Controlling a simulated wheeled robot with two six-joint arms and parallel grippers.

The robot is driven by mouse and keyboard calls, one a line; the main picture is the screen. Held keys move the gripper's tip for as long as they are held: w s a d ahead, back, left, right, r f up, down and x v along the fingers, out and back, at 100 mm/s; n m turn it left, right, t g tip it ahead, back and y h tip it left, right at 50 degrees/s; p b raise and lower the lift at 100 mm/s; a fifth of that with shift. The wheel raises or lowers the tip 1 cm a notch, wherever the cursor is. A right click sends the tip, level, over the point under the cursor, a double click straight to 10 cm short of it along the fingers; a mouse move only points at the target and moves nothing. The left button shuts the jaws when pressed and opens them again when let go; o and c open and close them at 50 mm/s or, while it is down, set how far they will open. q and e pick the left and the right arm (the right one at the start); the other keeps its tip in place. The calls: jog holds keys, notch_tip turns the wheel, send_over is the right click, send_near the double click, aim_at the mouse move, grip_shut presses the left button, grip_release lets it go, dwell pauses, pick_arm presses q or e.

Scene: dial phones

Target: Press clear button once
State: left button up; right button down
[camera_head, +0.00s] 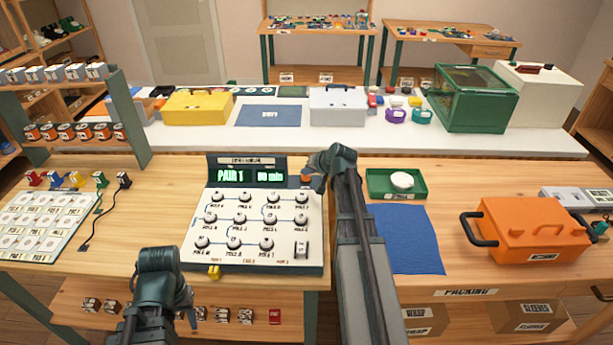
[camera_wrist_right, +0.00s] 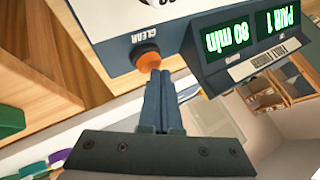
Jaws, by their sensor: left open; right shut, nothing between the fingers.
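The phone-like panel (camera_head: 258,259) lies on the wooden table, with a display reading "PAIR 1" and "80 min". Its orange clear button (camera_wrist_right: 147,57) is at the panel's upper right corner, beside the label "CLEAR" in the right wrist view; it also shows in the head view (camera_head: 306,179). My right gripper (camera_wrist_right: 157,76) is shut and empty, its tips right at the button's edge. I cannot tell whether they touch or press it. My left gripper (camera_head: 191,320) is low in front of the panel's front edge, away from the button; its fingers are hard to make out.
Rows of knobs cover the panel, and a small yellow piece (camera_head: 214,271) is at its front edge. A green tray (camera_head: 382,190), a blue mat (camera_head: 408,240) and an orange toolbox (camera_head: 530,232) lie to the right. A labelled board (camera_head: 45,222) with cables lies left.

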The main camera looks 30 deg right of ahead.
aim_at(307, 178)
jog(key=shift+f+b, duration=0.25)
jog(key=shift+b, duration=0.05)
jog(key=shift+r, duration=0.15)
dwell(0.3)
jog(key=shift+r+p, duration=0.6)
jog(key=shift+p, duration=0.15)
notch_tip(307, 178, up, 6)
jog(key=p, duration=0.6)
dwell(0.6)
